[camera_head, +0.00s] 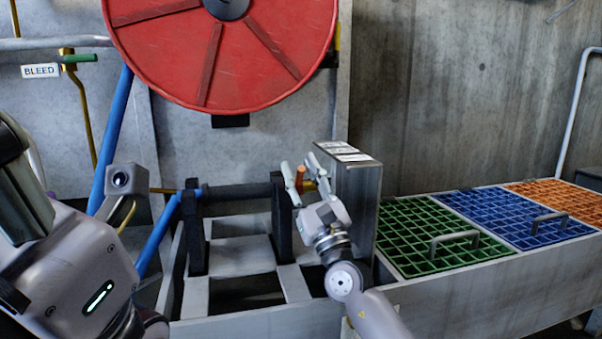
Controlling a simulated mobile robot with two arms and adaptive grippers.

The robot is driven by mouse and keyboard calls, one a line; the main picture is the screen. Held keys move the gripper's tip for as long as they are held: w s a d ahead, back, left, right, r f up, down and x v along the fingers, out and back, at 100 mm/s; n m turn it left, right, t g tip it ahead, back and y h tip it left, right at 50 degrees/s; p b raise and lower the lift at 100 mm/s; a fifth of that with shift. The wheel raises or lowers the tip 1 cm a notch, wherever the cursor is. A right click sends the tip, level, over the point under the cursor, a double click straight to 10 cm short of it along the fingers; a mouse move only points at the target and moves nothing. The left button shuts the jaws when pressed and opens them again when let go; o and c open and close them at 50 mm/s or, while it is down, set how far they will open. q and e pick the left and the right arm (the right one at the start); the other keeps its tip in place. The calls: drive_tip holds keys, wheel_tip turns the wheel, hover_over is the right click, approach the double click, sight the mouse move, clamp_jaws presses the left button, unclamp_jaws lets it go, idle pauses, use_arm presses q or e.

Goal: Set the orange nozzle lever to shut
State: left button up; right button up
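The orange nozzle lever (301,178) is a small orange piece beside the grey box, seen between the fingers of my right gripper (300,168). The two fingers stand apart on either side of it, with a gap showing, so the gripper looks open around the lever. I cannot tell whether either finger touches it. The lower part of the lever and the nozzle are partly hidden by my gripper. My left arm fills the lower left; I cannot make out its gripper fingers.
A grey metal box (359,205) with labels on top stands right of the lever. Dark posts and a bar (240,192) are to its left. A red wheel (225,50) hangs above. Green, blue and orange grated bins (430,235) lie right. A BLEED valve (78,59) is upper left.

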drive_tip(key=shift+r, duration=0.15)
wheel_tip(320, 180, up, 10)
drive_tip(key=shift+f, duration=0.15)
idle(0.4)
